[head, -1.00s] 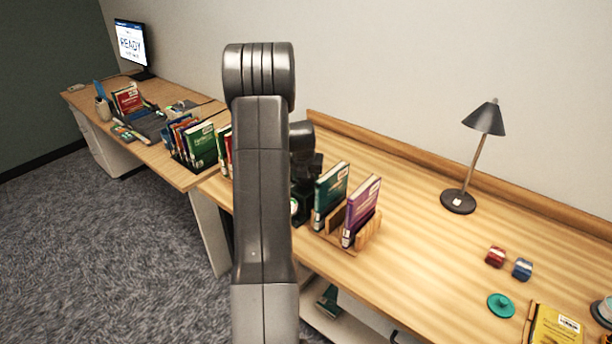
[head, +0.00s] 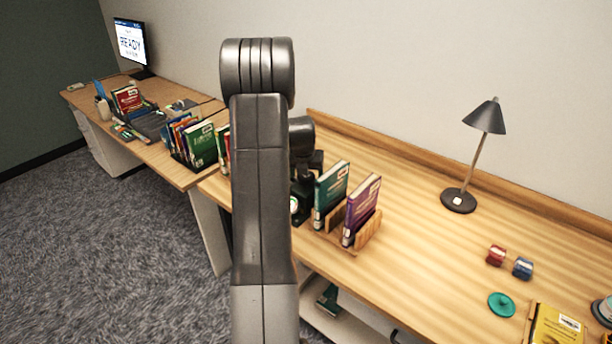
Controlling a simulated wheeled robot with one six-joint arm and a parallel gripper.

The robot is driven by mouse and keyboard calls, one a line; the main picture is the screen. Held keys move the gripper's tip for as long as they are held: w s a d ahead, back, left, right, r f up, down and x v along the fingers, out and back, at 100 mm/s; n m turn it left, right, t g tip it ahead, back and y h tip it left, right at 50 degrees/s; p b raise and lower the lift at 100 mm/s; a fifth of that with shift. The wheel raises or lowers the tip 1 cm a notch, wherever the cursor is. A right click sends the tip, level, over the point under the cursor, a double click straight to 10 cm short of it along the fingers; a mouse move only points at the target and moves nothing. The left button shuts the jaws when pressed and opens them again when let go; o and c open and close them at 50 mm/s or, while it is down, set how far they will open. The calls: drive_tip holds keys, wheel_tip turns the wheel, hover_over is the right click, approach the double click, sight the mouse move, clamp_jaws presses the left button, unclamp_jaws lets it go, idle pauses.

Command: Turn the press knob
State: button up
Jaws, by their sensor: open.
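My own arm stands upright in the middle of the head view and covers much of the desk behind it. My gripper (head: 311,168) shows only in part, just right of the arm, pointing down with its jaws open. Below it is a dark green device (head: 303,192) with a small round white-faced part (head: 294,205), probably the press. The arm hides its left side. I cannot make out the knob, nor whether the gripper touches it.
Right beside the device, a wooden rack (head: 367,236) holds a green book (head: 331,189) and a purple book (head: 362,206). A black lamp (head: 458,201) stands farther right. Red and blue small items (head: 496,256) and a teal disc (head: 501,304) lie front right. The desk middle is clear.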

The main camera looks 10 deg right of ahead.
drive_tip(key=b+v, duration=0.2)
drive_tip(key=v, duration=1)
drive_tip(key=shift+s+r, duration=0.2)
drive_tip(key=shift+s, duration=0.05)
drive_tip(key=shift+a, duration=0.1)
